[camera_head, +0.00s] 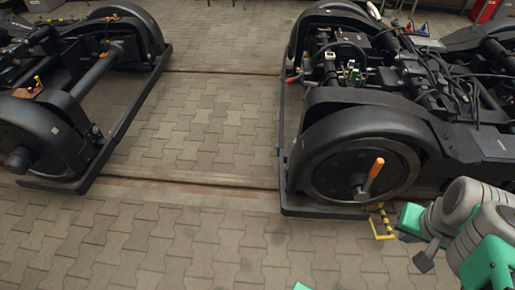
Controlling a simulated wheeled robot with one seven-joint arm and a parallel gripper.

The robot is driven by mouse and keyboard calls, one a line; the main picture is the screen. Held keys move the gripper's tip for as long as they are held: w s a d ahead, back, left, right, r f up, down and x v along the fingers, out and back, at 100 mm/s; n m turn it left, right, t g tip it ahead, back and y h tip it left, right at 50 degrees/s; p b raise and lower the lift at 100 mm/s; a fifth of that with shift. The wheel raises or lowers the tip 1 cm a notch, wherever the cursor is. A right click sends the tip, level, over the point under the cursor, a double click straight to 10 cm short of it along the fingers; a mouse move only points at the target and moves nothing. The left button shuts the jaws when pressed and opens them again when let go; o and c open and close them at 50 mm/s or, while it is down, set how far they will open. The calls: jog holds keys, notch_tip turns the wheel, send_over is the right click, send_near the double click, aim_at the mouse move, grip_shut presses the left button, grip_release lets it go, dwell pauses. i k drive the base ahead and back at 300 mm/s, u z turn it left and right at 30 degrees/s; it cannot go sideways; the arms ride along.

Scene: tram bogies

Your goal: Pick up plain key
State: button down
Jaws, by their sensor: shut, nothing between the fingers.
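I cannot make out a plain key in this view; any key among the small parts is too small to tell. My gripper (424,262) shows as a small dark tip at the lower right, beside my grey and green arm links. It appears shut and empty, over the paving in front of the right bogie (362,130). A stick with an orange handle (375,172) stands out from the hub of that bogie's near wheel. Small parts (352,72) lie on top of the right bogie, too small to name.
The left bogie (40,135) carries a small brown tray-like thing (28,92). Rails (190,182) cross the paved floor. A yellow-and-black marked piece (382,222) lies near the right wheel. A red object (484,10) stands far back right.

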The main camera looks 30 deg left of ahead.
aim_at(310, 85)
jog(key=u, duration=0.2)
jog(key=k, duration=0.35)
jog(key=u, duration=1.85)
jog(key=i, duration=1.8)
jog(key=z, duration=1.15)
jog(key=i, duration=0.6)
jog(key=z, duration=0.6)
